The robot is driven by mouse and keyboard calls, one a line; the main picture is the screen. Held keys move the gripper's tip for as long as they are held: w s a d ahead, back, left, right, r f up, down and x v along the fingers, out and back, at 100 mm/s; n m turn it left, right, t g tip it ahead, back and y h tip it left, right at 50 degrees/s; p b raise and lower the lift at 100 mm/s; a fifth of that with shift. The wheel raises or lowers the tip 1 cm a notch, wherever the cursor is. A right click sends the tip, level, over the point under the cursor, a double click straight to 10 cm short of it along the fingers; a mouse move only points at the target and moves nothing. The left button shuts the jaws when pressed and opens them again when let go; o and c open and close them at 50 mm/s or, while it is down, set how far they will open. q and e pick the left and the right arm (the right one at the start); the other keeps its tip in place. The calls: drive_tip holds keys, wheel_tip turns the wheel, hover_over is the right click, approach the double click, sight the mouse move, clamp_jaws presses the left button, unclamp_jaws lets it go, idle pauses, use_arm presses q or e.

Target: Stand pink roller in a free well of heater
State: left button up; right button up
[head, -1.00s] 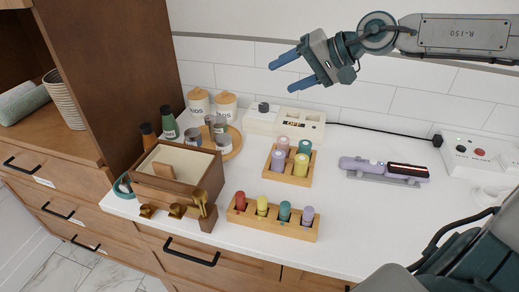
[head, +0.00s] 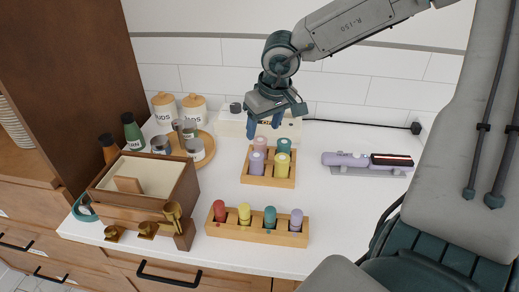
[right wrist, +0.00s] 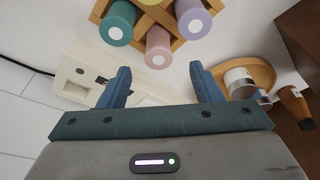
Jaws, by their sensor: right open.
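The pink roller (head: 260,144) stands at the back left of a square wooden holder (head: 268,182), beside teal, lavender and yellow rollers. It also shows in the right wrist view (right wrist: 158,46). The heater (head: 231,126) is the long white box behind the holder, partly hidden by my right gripper; part of it shows in the right wrist view (right wrist: 73,78). My right gripper (head: 264,126) points down, open and empty, just behind the pink roller and in front of or above the heater. The pink roller is not between its fingers. My left gripper is out of view.
A long wooden rack (head: 258,231) with red, yellow, teal and lavender rollers stands in front. A purple styling tool (head: 345,160) lies on a grey stand to the right. A wooden box (head: 140,188), bottles and canisters fill the left. White counter is clear between holder and tool.

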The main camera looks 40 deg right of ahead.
sight(260, 140)
drive_tip(key=shift+x, duration=2.35)
drive_tip(key=shift+w+d, duration=0.1)
drive_tip(key=shift+c, duration=0.2)
drive_tip(key=c, duration=1)
